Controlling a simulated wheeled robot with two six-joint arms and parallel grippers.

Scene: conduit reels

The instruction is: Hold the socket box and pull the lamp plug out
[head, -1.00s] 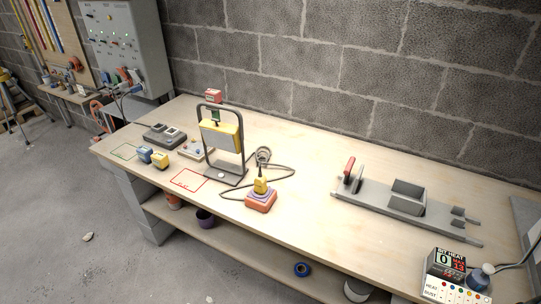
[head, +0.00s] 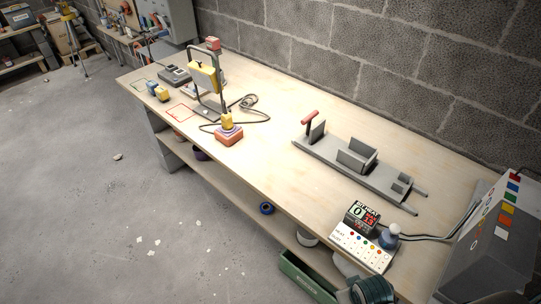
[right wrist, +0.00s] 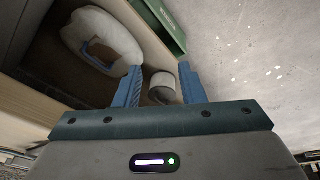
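The socket box (head: 229,136) is a low orange-red block with a purple top, near the bench's front edge left of centre in the head view. The yellow lamp plug (head: 227,121) stands upright on it, apparently seated. A dark cord runs from the plug area behind it. The lamp (head: 203,78), a yellow panel in a dark frame stand, stands just left of and behind the box. My right gripper (right wrist: 160,72) shows in the right wrist view with its two blue fingers apart and nothing between them. It is low by the bench's shelf, far from the box. My left gripper is not in view.
A grey rail fixture with a red handle (head: 310,118) lies mid-bench. A heat display panel (head: 363,217) and a grey box with coloured squares (head: 497,226) are at the right. A green crate (head: 306,275) sits low in front. Bench between socket box and fixture is clear.

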